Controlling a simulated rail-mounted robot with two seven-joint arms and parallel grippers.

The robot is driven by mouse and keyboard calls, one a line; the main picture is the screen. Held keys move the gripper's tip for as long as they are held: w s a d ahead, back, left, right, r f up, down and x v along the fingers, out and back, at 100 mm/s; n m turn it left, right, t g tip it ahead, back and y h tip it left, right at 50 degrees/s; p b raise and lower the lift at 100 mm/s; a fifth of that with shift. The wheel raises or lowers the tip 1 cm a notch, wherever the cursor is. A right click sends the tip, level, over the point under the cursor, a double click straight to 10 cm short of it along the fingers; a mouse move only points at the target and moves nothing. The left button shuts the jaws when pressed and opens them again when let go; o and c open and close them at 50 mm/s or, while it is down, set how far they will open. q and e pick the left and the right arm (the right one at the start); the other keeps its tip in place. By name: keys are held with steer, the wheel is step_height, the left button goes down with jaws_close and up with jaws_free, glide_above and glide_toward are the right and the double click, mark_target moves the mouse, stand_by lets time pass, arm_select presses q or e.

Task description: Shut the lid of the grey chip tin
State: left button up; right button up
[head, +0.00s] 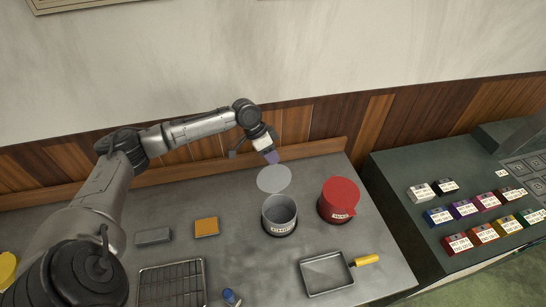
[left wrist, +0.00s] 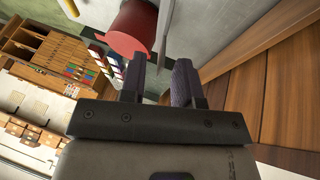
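The grey chip tin (head: 279,217) stands upright on the grey worktop, with a label on its front. Its round, pale grey lid (head: 274,179) is open, raised at the tin's back rim, so the inside shows. My left gripper (head: 271,156) is behind and above the lid, near its upper edge; I cannot tell whether it touches. In the left wrist view its two fingers (left wrist: 160,82) are apart with nothing seen between them. A thin grey edge beyond the fingertips there looks like the lid (left wrist: 164,25). My right gripper is not in view.
A red tin (head: 338,205) stands right of the grey tin. In front are a pan (head: 326,275) with a yellow handle, a wire rack (head: 172,285) and a blue item (head: 231,297). An orange block (head: 206,227) and a grey block (head: 153,236) lie left. A wooden wall (head: 330,123) runs behind.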

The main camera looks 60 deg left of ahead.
arm_select(q)
steer(key=shift+w+d+f, duration=0.15)
steer(key=shift+d+f, duration=0.1)
steer(key=shift+f, duration=0.35)
steer(key=shift+c, duration=0.3)
jaws_close()
